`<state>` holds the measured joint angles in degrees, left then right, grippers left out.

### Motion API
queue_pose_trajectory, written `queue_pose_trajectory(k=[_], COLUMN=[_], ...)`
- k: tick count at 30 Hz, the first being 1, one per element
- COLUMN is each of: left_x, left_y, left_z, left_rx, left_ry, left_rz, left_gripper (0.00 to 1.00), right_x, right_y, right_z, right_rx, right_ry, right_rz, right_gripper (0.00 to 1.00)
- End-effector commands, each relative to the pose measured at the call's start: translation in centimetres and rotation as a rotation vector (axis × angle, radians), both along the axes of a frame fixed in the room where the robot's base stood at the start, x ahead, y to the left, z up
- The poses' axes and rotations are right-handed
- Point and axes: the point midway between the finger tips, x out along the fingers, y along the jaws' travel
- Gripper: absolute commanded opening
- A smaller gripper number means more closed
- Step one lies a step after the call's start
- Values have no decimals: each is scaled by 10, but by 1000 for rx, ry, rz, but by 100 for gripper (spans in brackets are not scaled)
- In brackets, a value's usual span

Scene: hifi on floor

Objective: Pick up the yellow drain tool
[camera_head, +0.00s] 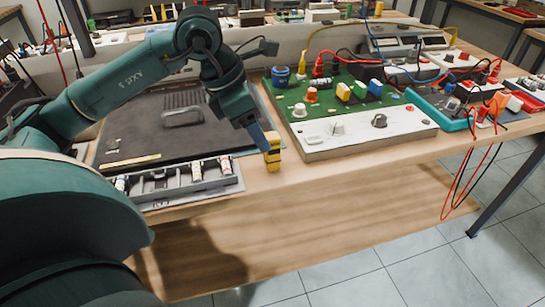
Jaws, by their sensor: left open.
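A small yellow block-like thing with a dark band (272,153), which looks like the yellow drain tool, stands upright at the front edge of the wooden table, just right of the dark mat. My left gripper (262,139) points down at it from the upper left, its fingers at the tool's left side. The gripper is open. I cannot tell whether a finger touches the tool, as the finger partly overlaps it. My right gripper is not in view.
A grey tray with small bottles (180,183) lies left along the front edge. A dark mat (205,140) is behind it. A green and white circuit board with knobs (365,133) stands close on the right. Red and black cables (470,175) hang off the table at right.

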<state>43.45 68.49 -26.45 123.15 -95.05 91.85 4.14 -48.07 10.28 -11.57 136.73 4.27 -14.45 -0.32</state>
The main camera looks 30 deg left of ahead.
Motion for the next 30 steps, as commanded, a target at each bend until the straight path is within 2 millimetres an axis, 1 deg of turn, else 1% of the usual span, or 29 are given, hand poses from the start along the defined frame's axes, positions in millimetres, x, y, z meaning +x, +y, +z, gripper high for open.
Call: queue_pose_trajectory(k=[1,3,8,14,15,18,21,26,27,30], left_x=[2,5,8,20,21,24,26,26,26,26], left_y=[-3,-4,-8,-22,-23,-25,-26,-26,-26,-26], left_z=[-9,-15,-23,-46,-53,-62,-65,-65,-65,-65], left_rx=[-2,-1,-3,-5,-5,-4,-3,-3,-3,-3], left_ry=[2,1,0,3,4,1,0,0,0,0], left_rz=[0,-1,-1,-2,-1,-2,-1,-1,-1,-1], left_gripper=[53,53,53,53,53,53,53,53,52,44], right_x=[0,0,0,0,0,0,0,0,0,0], right_y=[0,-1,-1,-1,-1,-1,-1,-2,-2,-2], right_z=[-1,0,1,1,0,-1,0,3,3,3], right_rx=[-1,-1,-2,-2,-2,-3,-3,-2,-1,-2], right_ry=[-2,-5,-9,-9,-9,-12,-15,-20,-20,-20], right_rz=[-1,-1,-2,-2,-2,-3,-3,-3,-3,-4], right_gripper=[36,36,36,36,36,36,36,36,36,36])
